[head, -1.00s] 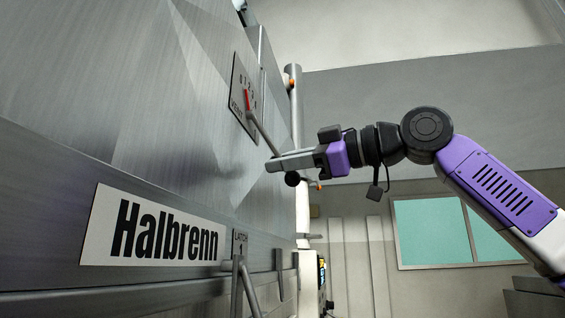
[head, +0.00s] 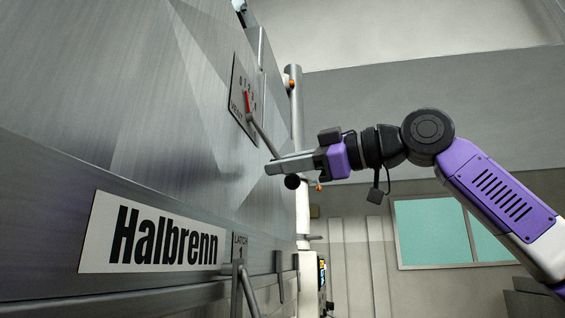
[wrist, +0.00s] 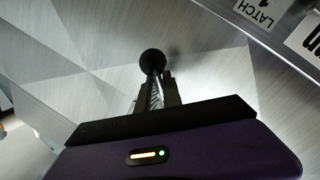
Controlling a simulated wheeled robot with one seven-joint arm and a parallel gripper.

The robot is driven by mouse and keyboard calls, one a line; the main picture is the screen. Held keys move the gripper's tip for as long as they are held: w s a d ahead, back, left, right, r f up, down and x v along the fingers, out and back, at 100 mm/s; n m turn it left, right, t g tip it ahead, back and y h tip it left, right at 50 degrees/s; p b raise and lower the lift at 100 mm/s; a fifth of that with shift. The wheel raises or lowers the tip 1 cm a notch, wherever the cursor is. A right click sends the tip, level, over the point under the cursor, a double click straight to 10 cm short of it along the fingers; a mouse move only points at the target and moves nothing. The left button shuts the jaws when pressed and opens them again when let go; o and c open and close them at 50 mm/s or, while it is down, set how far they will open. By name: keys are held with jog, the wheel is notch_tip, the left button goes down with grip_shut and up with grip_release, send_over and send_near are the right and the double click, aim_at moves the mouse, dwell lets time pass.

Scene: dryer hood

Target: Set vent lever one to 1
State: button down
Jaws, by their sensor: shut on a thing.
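The vent lever (head: 262,134) is a grey rod that comes out of a scale plate (head: 243,97) on the metal hood and ends in a black ball knob (head: 292,182). The plate carries digits, the word VENT and a red pointer (head: 247,102) near its upper digits; I cannot read the exact setting. My gripper (head: 275,166) is shut on the lever's rod just above the knob. In the wrist view the knob (wrist: 152,61) shows just beyond the fingertips, and the fingers hide most of the rod.
The Halbrenn nameplate (head: 151,233) and a latch handle (head: 240,285) under a LATCH label (head: 240,244) are below the lever. A vertical pipe (head: 297,150) stands at the hood's right edge. The room to the right, around my arm, is open.

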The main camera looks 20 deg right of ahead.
jog(key=shift+s+a+m+p, duration=0.3)
jog(key=shift+m+p, duration=0.1)
jog(key=shift+p, duration=0.45)
jog(key=shift+s+a+f+m+g+p, duration=0.2)
jog(key=shift+s+f+m+p, duration=0.15)
jog(key=shift+m, duration=0.25)
jog(key=shift+s+a+f+m+g+p, duration=0.2)
jog(key=shift+s+f+m, duration=0.15)
jog(key=shift+m, duration=0.25)
jog(key=c, duration=1.5)
grip_release()
jog(key=v, duration=0.7)
jog(key=shift+s+d+b, duration=0.25)
jog(key=shift+s+b, duration=0.05)
jog(key=shift+b, duration=0.1)
jog(key=shift+r, duration=0.1)
